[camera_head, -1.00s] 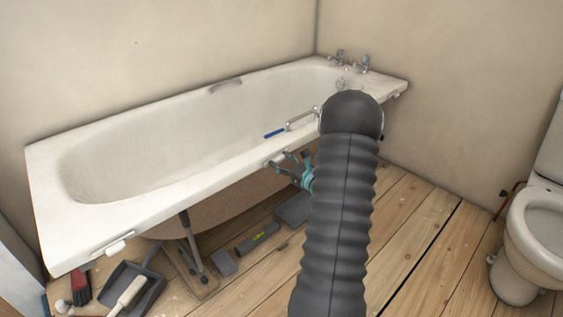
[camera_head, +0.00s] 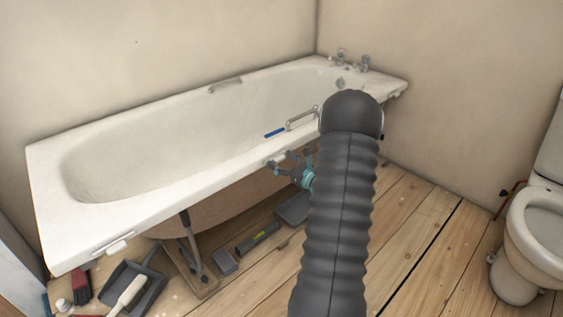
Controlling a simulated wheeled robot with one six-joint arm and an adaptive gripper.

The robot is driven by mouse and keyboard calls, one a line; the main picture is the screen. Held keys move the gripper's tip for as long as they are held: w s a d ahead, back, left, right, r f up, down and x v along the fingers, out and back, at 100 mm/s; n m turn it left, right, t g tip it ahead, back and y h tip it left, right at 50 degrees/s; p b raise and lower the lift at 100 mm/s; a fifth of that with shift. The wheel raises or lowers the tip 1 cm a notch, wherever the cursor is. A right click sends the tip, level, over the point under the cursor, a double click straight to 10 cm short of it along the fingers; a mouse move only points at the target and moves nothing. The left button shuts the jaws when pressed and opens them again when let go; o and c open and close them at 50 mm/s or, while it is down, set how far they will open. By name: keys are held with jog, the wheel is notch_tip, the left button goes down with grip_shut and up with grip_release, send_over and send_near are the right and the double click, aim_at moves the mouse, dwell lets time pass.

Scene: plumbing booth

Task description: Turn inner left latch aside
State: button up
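The white bath (camera_head: 160,205) runs along the wall with its front rim facing me. A small pale latch (camera_head: 271,163) sits under the middle of the front rim, at my gripper's fingertips. My gripper (camera_head: 279,166), grey with teal parts, points left against the rim's underside. Its fingers look spread apart, one higher than the other. I cannot tell whether they touch the latch. Another pale latch (camera_head: 115,247) is at the rim's near left end, and one (camera_head: 396,94) is at the far right end. My arm hides part of the rim between.
A blue pen-like item (camera_head: 274,133) lies on the rim beside a metal grab handle (camera_head: 301,119). A toilet (camera_head: 530,245) stands right. The floorboards between are clear.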

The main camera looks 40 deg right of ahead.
jog(key=s+d, duration=0.1)
jog(key=s, duration=1.1)
jog(key=shift+f, duration=0.1)
dwell(0.4)
